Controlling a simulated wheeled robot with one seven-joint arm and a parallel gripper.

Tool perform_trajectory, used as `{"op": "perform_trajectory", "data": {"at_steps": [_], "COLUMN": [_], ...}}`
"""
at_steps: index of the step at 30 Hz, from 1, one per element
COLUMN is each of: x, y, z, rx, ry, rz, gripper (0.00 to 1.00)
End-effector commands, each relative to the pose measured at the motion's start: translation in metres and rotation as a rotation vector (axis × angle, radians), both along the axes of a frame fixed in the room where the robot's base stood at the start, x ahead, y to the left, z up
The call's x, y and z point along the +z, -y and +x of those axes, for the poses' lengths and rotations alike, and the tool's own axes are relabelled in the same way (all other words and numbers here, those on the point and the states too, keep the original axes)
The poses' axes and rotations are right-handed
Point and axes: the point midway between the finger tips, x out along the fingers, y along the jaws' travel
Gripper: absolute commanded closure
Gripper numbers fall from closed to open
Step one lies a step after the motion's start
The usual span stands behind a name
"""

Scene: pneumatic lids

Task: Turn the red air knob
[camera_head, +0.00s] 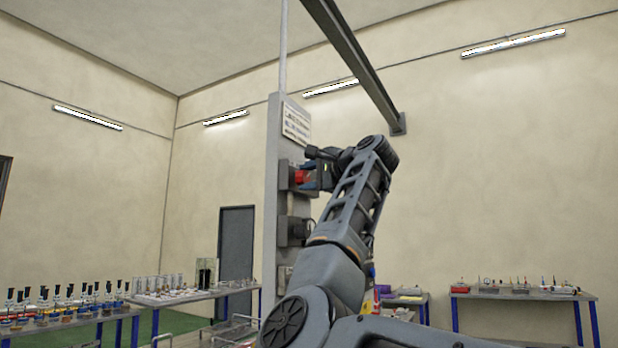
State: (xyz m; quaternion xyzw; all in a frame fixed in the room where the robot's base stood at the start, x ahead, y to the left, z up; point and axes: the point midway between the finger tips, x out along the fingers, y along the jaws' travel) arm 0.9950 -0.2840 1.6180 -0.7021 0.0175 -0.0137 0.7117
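The red air knob (300,177) sits on a grey box on the side of a tall grey panel (271,200) in the middle of the view. My gripper (309,182) is at the end of my raised arm, right at the knob. The gripper is small here and partly hidden by my own wrist, so I cannot tell whether its fingers are apart or closed on the knob. Part of the knob shows to the left of the gripper.
A sign plate (296,125) is fixed above the knob, and another grey box (292,231) is below it. A ceiling beam (355,55) runs overhead. Tables with small items stand at the left (60,328) and right (525,294). A dark door (235,245) is behind.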

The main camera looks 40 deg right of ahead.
Motion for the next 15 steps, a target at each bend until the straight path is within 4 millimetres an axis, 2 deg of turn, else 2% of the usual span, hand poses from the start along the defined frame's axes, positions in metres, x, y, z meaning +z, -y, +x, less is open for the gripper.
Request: {"op": "perform_trajectory", "data": {"at_steps": [1,8,15], "x": [-0.0015,-0.0009,-0.0006], "y": [0.002,0.0011,0.0007], "z": [-0.0005,-0.0002,-0.0008], "rx": [-0.003,-0.001,-0.001], "ry": [-0.002,-0.001,0.0], "rz": [0.003,0.001,0.0], "gripper": [0.54,0.32,0.32]}}
